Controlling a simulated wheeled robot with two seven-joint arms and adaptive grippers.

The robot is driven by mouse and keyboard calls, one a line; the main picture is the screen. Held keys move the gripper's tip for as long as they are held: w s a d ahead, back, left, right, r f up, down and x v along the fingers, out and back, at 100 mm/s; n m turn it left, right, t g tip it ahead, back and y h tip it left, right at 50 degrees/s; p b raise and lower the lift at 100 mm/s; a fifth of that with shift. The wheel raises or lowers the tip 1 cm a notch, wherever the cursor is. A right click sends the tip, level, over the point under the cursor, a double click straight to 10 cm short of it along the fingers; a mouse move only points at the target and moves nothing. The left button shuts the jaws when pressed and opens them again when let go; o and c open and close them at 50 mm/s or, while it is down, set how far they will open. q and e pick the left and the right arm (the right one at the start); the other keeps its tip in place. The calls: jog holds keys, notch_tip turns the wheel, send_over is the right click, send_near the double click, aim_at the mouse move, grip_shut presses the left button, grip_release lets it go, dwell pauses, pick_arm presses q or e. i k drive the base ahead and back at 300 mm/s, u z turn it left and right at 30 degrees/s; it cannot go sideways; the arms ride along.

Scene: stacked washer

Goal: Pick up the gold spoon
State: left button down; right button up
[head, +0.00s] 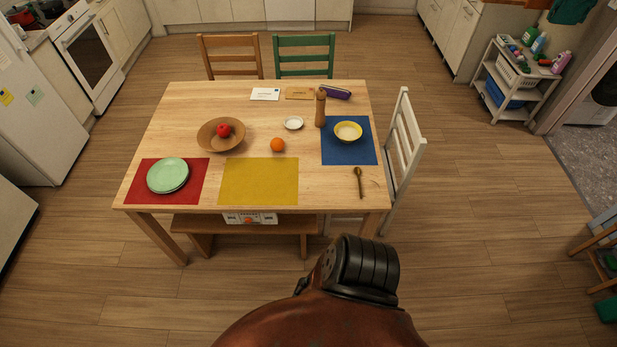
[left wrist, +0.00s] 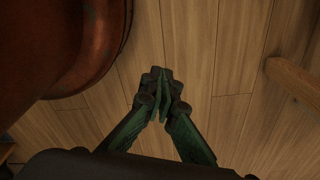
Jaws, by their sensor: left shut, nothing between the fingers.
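The gold spoon (head: 359,182) lies on the wooden table (head: 230,98) near its front right corner, just in front of the blue placemat. My left gripper (left wrist: 160,95) shows in the left wrist view with its green fingers shut and nothing between them. It hangs above the bare wooden floor, away from the spoon. The spoon does not show in the left wrist view. In the head view neither gripper is visible.
A blue placemat (head: 362,157) with a yellow bowl (head: 348,131) lies behind the spoon. A pepper mill (head: 320,108) and an orange (head: 277,145) stand nearby. A white chair (head: 405,142) is at the table's right side. A bench (head: 245,224) sits under the front edge.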

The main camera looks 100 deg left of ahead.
aim_at(357, 171)
jog(key=u, duration=0.75)
jog(key=k, duration=0.95)
jog(key=u, duration=1.7)
